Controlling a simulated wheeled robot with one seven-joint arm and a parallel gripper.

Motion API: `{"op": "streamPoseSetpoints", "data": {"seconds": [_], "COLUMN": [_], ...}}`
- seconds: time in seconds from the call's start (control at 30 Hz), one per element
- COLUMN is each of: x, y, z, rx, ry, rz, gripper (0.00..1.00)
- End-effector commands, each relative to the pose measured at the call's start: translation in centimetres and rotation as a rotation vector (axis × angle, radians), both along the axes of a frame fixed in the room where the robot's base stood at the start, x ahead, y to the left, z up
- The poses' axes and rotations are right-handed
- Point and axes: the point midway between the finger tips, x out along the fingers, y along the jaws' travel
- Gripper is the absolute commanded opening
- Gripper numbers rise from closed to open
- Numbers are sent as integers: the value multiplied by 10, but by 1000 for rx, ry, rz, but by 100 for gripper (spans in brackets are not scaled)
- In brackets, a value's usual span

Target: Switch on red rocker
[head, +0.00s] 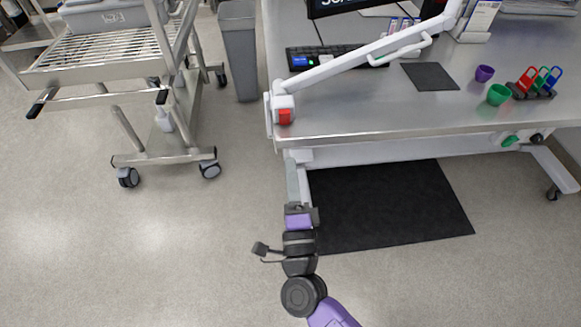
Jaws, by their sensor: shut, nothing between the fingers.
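The red rocker (285,116) sits on the front of a white block at the left front corner of the metal table. The block is the base of a white jointed arm (340,63). I cannot tell which way the rocker is tipped. My gripper (291,164) is below the rocker in the picture, with its pale fingers pointing up toward the table edge. The fingers are shut and hold nothing. A gap shows between the fingertips and the rocker.
The metal table (440,108) bears a keyboard (335,55), a dark pad (430,76), a purple cup (484,73), a green cup (499,94) and a rack with coloured loops (533,85). A wheeled cart (100,70) and grey bin (240,45) stand left. A black mat (400,208) lies below.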

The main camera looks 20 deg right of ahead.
Motion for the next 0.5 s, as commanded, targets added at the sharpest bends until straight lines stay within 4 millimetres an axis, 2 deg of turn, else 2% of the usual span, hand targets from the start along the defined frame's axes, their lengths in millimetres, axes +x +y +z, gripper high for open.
{"op": "streamPoseSetpoints", "data": {"seconds": [0.03,0.3,0.5], "x": [10,58,85], "y": [-3,-19,-27], "z": [6,22,31], "rx": [-1,0,-1], "ry": [-3,-1,-1], "rz": [-1,-1,0], "gripper": [0,0,0]}}
